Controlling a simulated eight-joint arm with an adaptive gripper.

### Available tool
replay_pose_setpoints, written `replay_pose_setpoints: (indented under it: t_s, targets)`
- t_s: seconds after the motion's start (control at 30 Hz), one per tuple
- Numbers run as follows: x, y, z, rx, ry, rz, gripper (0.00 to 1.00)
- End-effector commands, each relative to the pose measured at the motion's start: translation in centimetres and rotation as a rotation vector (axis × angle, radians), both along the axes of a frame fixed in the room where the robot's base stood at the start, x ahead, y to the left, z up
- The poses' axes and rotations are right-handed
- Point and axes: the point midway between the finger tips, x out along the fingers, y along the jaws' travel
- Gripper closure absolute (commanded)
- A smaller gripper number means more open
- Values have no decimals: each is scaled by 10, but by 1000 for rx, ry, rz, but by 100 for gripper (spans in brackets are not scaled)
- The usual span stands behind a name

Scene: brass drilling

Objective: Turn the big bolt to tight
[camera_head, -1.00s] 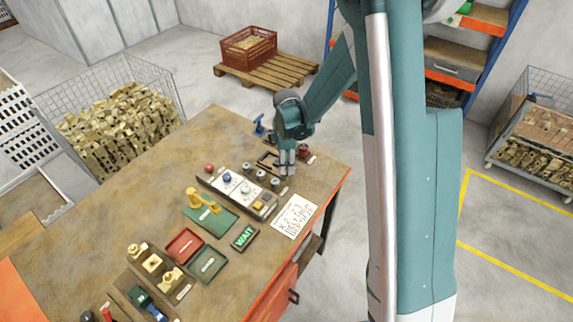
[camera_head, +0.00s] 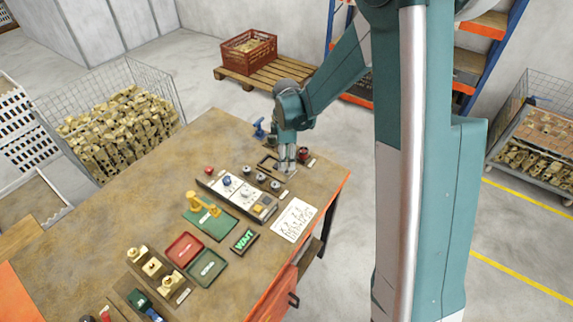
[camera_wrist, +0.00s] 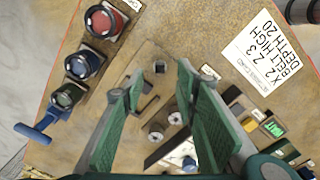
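My gripper (camera_head: 287,163) is over the far right part of the bench, fingers pointing down. In the wrist view its two green-padded fingers (camera_wrist: 160,75) stand wide apart with nothing held between them. A small dark square head (camera_wrist: 160,67) on a tan plate shows in the gap between the fingertips; it looks like a bolt head, but I cannot tell for sure that it is the big bolt. Two round grey heads (camera_wrist: 157,137) (camera_wrist: 175,118) lie nearer the palm. In the head view my gripper hides part of the plate.
Red (camera_wrist: 107,20) and blue (camera_wrist: 83,65) round fixtures and a blue handle (camera_wrist: 42,132) stand beside the plate. A control panel (camera_head: 238,195), a white sheet (camera_head: 294,219) and a green WAIT display (camera_head: 244,240) lie nearby. The bench's left part is mostly clear.

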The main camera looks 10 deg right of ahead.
Motion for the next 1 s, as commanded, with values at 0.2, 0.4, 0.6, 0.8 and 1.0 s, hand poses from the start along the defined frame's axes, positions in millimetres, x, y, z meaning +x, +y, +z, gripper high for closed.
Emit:
replay_pose_setpoints:
  t_s: [0.2,0.4,0.6,0.8,1.0]
  targets:
    - [0,0,31,0,0,0,70]
    - [0,0,55,0,0,0,70]
    - [0,0,69,0,0,0,70]
    - [0,0,72,0,0,0,70]
    - [0,0,72,0,0,0,70]
